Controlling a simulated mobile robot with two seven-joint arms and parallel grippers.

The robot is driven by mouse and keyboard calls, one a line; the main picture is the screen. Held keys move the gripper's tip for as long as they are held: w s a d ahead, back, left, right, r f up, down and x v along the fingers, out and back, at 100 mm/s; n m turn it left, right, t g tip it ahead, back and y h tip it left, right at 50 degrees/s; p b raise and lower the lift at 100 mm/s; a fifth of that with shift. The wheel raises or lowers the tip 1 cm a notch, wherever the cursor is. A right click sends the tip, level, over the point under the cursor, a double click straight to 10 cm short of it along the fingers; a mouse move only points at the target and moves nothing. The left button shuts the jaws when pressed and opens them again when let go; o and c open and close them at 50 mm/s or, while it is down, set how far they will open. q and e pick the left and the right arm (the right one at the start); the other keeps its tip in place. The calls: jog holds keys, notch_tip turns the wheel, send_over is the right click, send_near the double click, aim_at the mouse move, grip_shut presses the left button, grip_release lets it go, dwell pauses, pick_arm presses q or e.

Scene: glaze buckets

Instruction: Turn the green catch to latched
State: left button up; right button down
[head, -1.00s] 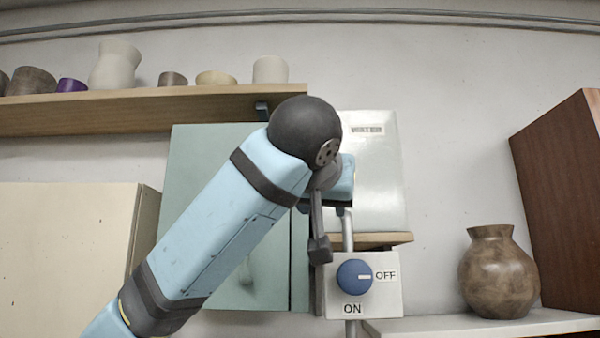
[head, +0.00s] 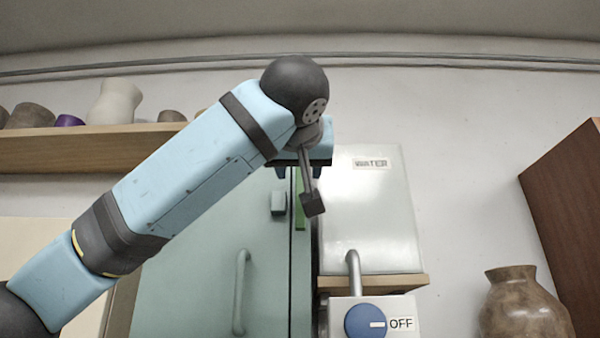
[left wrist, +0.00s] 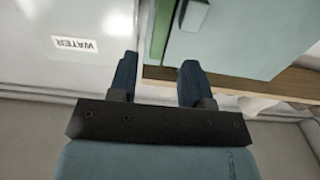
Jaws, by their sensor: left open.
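The green catch (head: 299,206) is a narrow upright green strip at the right edge of the pale green cabinet door (head: 190,270). A small grey block (head: 278,203) sits on the door to its left. In the left wrist view the green catch (left wrist: 161,32) runs up out of the frame, with the grey block (left wrist: 194,15) beside it. My left gripper (head: 299,173) is open and empty, its fingers just above the visible strip in the head view. In the left wrist view its fingers (left wrist: 157,68) are spread, with no contact visible. The catch's upper part is hidden by my gripper.
A white tank labelled WATER (head: 368,220) stands close on the right, on a wooden shelf (head: 400,284). Below is a blue knob (head: 365,321) by OFF. A brown vase (head: 522,305) is at far right. Pots line the upper left shelf (head: 60,150).

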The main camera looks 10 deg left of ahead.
aim_at(300, 184)
pick_arm(q)
jog(key=w, duration=0.2)
jog(key=w+a+p, duration=0.1)
jog(key=w, duration=0.2)
jog(key=shift+w, duration=0.35)
grip_shut()
